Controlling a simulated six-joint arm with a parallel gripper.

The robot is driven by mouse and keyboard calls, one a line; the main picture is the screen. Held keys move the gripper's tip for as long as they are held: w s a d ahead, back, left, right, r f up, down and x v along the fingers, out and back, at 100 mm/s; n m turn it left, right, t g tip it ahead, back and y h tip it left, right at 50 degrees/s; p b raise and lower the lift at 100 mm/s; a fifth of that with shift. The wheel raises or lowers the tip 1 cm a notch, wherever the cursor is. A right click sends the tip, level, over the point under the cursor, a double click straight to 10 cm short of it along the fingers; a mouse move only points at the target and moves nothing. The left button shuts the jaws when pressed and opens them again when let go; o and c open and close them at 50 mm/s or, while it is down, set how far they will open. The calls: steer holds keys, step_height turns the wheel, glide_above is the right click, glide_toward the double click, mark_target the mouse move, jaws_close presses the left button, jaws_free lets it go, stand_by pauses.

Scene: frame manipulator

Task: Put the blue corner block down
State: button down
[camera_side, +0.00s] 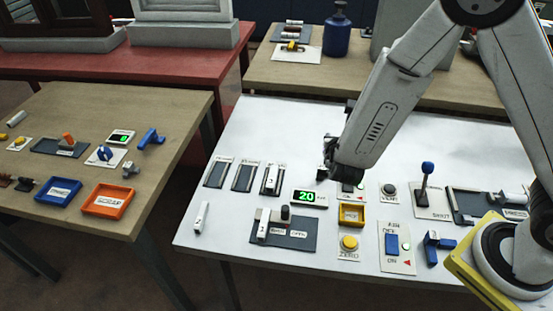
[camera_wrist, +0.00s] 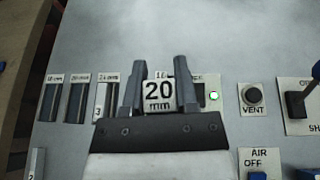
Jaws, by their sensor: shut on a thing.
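My gripper (camera_side: 325,170) is over the white table in the side view. In the wrist view its two fingers (camera_wrist: 158,85) are shut on a light block marked "20 mm" (camera_wrist: 158,95). In the side view this block is hard to make out against the fingers. A blue corner block (camera_side: 436,246) lies on the white table at the front right, beside the air switch panel, well apart from my gripper. Another blue angled piece (camera_side: 151,139) lies on the brown table at the left.
A row of dark slots (camera_side: 242,176) lies left of my gripper. A display (camera_side: 310,198) reads 20. A yellow tray (camera_side: 352,214), a yellow zero button (camera_side: 349,243), an air switch (camera_side: 392,244) and a blue-knobbed lever (camera_side: 427,170) stand nearby. The table's back left is clear.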

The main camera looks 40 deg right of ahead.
steer(key=w+r+n+t+y, duration=0.1)
steer(key=r+n+y, duration=0.1)
steer(key=r, duration=0.5)
steer(key=w+d+r+n+t+y, duration=0.1)
steer(key=w+r+n+y, duration=0.1)
steer(key=r, duration=0.5)
steer(key=shift+w+r+n+y, duration=0.2)
steer(key=shift+w+n+y, duration=0.1)
steer(key=shift+y, duration=0.1)
steer(key=shift+f, duration=0.2)
steer(key=s+f, duration=0.6)
steer(key=f, duration=0.4)
steer(key=s+a+f+m+h, duration=0.1)
steer(key=s+f, duration=0.5)
steer(key=f, duration=0.4)
steer(key=shift+a+f, duration=0.2)
steer(key=shift+f, duration=0.05)
steer(key=shift+w, duration=0.1)
steer(key=shift+f, duration=2)
